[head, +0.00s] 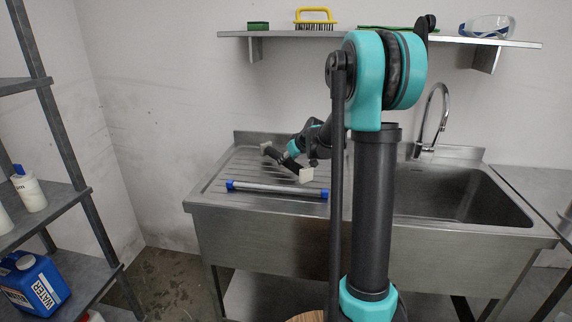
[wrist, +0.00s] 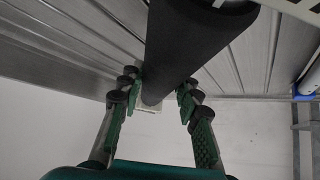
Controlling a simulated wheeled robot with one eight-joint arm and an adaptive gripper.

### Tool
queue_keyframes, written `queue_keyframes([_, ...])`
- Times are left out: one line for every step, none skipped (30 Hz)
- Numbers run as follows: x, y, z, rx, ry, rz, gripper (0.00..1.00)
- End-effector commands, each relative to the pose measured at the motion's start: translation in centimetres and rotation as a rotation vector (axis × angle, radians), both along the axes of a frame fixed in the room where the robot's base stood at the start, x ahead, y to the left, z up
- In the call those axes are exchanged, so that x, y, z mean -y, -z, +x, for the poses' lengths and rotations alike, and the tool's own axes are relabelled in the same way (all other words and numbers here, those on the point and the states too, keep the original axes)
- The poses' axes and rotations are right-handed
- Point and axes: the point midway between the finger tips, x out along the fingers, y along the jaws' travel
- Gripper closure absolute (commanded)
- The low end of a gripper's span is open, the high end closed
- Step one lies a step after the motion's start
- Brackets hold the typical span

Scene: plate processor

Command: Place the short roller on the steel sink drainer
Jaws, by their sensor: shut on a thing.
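The short roller (head: 274,155) is dark with pale square ends, and it lies slantwise over the ribbed steel sink drainer (head: 222,172). My gripper (head: 289,158) is shut on it. In the wrist view the roller (wrist: 185,50) runs between the fingers of my gripper (wrist: 160,92), with the drainer's ribs (wrist: 75,35) close behind it. The roller is low over the drainer, but I cannot tell whether it touches. My column and arm hide part of the sink unit in the head view.
A longer grey roller with blue ends (head: 277,188) lies along the drainer's front edge, close to the held roller. The sink basin (head: 460,197) and tap (head: 435,120) are on the right. A wall shelf (head: 275,34) with brushes and goggles hangs above. Shelving with bottles stands left.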

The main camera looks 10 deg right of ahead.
Motion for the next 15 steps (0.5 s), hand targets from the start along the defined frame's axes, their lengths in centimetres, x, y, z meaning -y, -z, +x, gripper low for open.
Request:
queue_keyframes([0.0,0.7,0.1,0.001,0.0,0.0,1.0])
queue_keyframes([0.0,1.0,0.0,0.001,0.0,0.0,1.0])
queue_keyframes([0.0,1.2,0.0,0.001,0.0,0.0,1.0])
queue_keyframes([0.0,1.4,0.0,0.001,0.0,0.0,1.0])
queue_keyframes([0.0,1.5,0.0,0.001,0.0,0.0,1.0])
queue_keyframes([0.0,1.5,0.0,0.001,0.0,0.0,1.0])
queue_keyframes([0.0,1.5,0.0,0.001,0.0,0.0,1.0])
queue_keyframes([0.0,1.5,0.0,0.001,0.0,0.0,1.0])
queue_keyframes([0.0,1.5,0.0,0.001,0.0,0.0,1.0])
queue_keyframes([0.0,1.5,0.0,0.001,0.0,0.0,1.0])
queue_keyframes([0.0,1.5,0.0,0.001,0.0,0.0,1.0])
queue_keyframes([0.0,1.5,0.0,0.001,0.0,0.0,1.0])
queue_keyframes([0.0,1.6,0.0,0.001,0.0,0.0,1.0])
queue_keyframes([0.0,1.6,0.0,0.001,0.0,0.0,1.0])
queue_keyframes([0.0,1.7,0.0,0.001,0.0,0.0,1.0])
